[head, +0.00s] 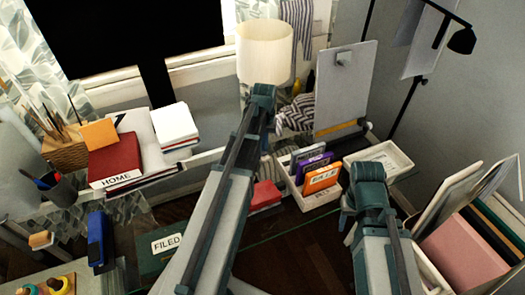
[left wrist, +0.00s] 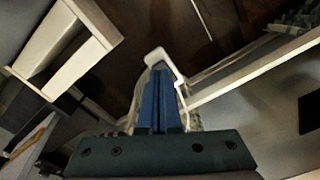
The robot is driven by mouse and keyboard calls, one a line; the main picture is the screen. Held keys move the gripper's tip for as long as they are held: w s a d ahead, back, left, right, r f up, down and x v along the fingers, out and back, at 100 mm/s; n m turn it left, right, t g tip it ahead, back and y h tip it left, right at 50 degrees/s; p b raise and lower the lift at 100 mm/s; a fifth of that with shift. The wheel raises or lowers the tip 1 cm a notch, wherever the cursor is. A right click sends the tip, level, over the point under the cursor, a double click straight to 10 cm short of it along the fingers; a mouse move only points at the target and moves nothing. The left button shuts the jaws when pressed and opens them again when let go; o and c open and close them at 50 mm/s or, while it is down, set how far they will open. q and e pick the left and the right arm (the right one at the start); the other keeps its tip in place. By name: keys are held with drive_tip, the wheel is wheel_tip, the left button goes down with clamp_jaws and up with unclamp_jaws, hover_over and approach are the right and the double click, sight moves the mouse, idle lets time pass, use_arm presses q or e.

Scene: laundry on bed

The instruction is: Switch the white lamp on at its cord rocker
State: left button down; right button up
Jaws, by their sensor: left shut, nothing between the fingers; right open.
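The white lamp (head: 265,52) stands at the back by the window, its cream shade in plain sight in the head view. Its lower part is hidden by my left arm. In the left wrist view my left gripper (left wrist: 160,72) is shut and empty. Its blue fingertips are at a small white hooked piece (left wrist: 157,54) beside a white ledge; I cannot tell if this is the cord rocker or if they touch. In the head view my left arm hides its fingers. My right gripper (head: 346,222) is low at centre right, partly hidden behind its arm, open and away from the lamp.
A white bin (head: 318,199) of boxes and a pale tray (head: 390,158) stand right of my left arm. Books (head: 115,168) and a basket (head: 66,153) lie on the left ledge. A grey upright board (head: 345,90) stands right of the lamp. Dark floor (head: 300,250) lies between my arms.

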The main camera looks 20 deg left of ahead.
use_arm(q)
drive_tip(key=shift+f+b, duration=1)
idle(0.4)
drive_tip(key=shift+r, duration=0.15)
wheel_tip(320, 180, up, 7)
drive_tip(key=p, duration=0.7)
idle(0.5)
